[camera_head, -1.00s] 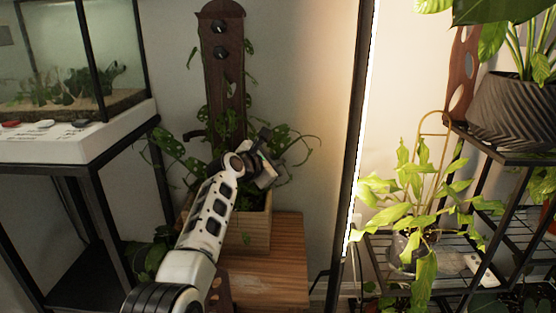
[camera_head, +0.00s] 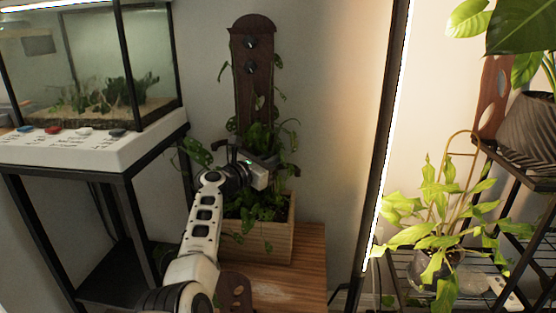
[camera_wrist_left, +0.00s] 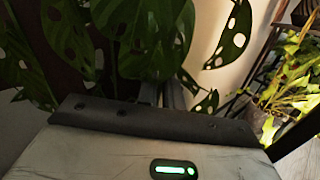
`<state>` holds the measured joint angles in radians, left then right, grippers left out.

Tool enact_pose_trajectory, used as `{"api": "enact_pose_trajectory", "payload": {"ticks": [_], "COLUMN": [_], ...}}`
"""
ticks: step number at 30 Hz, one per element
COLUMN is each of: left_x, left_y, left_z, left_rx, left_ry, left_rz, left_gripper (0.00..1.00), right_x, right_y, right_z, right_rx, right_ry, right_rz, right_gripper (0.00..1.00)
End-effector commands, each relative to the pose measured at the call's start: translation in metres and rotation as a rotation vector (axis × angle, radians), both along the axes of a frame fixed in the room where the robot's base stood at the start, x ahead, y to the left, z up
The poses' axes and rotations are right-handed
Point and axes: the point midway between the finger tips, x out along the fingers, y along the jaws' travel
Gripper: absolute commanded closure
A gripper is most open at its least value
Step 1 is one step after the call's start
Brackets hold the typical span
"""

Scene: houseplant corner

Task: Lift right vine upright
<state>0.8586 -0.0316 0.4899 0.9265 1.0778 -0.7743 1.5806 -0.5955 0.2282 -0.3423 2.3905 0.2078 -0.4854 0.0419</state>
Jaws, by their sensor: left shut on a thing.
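The vine plant has dark green leaves with holes and grows from a wooden planter box (camera_head: 262,243). A brown plank (camera_head: 255,85) stands upright behind it. The right vine (camera_head: 283,135) rises close to the plank's right side, its leaves bunched above my left gripper (camera_head: 268,160). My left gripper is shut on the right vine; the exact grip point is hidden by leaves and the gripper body. In the left wrist view, holed leaves (camera_wrist_left: 150,35) hang over the gripper (camera_wrist_left: 162,95). Another vine (camera_head: 196,152) spreads out left of the plank. My right gripper is not in view.
A glass tank (camera_head: 95,75) on a black stand is at left. The planter stands on a wooden stool (camera_head: 300,270). A dark post (camera_head: 385,130) with a light strip stands at right, before a rack with a light green plant (camera_head: 440,210).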

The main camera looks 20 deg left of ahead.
Motion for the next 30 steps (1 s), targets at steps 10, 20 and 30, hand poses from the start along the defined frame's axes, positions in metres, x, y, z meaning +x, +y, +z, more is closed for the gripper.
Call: {"api": "enact_pose_trajectory", "payload": {"ticks": [10, 20, 30], "left_x": [-0.001, -0.001, -0.026], "left_y": [0.001, 0.001, 0.012], "left_z": [-0.001, -0.001, 0.002], "left_rx": [-0.009, -0.008, -0.008], "left_ry": [0.001, 0.001, 0.002], "left_rz": [-0.003, -0.002, 0.001], "left_gripper": [1.00, 0.85, 0.85], "right_x": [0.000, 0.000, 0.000], "right_y": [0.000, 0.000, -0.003], "right_z": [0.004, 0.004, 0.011], "right_rx": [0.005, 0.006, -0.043], "right_ry": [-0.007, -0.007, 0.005], "right_rz": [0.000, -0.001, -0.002], "right_gripper": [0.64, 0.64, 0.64]}}
